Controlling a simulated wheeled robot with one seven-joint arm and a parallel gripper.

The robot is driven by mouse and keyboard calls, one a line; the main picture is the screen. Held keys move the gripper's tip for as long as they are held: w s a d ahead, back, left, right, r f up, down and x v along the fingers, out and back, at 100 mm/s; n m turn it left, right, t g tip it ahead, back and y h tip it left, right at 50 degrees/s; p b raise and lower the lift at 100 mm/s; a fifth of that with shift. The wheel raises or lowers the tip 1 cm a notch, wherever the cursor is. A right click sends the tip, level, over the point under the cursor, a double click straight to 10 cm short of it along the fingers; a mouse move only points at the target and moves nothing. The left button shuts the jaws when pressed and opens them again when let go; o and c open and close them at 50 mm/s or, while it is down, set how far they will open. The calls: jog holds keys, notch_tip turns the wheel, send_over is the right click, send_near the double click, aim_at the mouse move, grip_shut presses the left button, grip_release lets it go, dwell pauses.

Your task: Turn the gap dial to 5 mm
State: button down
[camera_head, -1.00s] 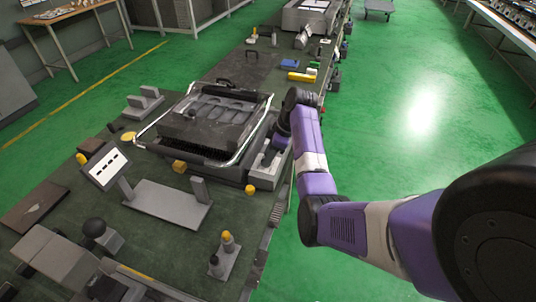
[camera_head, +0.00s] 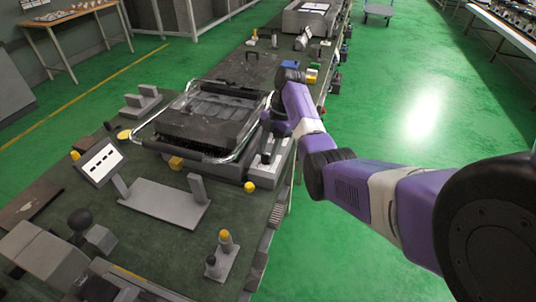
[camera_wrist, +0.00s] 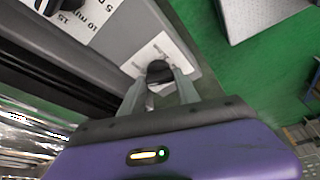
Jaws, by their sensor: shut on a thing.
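In the wrist view, a white scale plate (camera_wrist: 98,14) with "10 mm", "15" and "5" lies at the upper left, beside a dark knob (camera_wrist: 47,6) cut off by the top edge. A second black knob (camera_wrist: 158,70) stands on a white plate (camera_wrist: 146,57) on the same grey housing. My gripper (camera_wrist: 159,88) is shut on this second knob, one finger at each side. Its pointer and marks are too small to read. In the head view, my gripper (camera_head: 275,126) is at the grey housing (camera_head: 266,170) right of the heating unit; the knobs are hidden or too small there.
The black heating unit (camera_head: 205,122) with its bright tube frame stands left of my gripper. A yellow knob (camera_head: 249,187) is in front of the housing. A grey bracket (camera_head: 165,203) and a tilted white panel (camera_head: 100,162) stand nearer. Green floor lies open to the right.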

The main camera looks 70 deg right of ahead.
jog(key=shift+w+n+g, duration=0.15)
jog(key=shift+n+g, duration=0.25)
jog(key=shift+n, duration=0.6)
jog(key=c, duration=0.9)
grip_release()
jog(key=shift+p+v, duration=1.75)
jog(key=shift+v, duration=2.15)
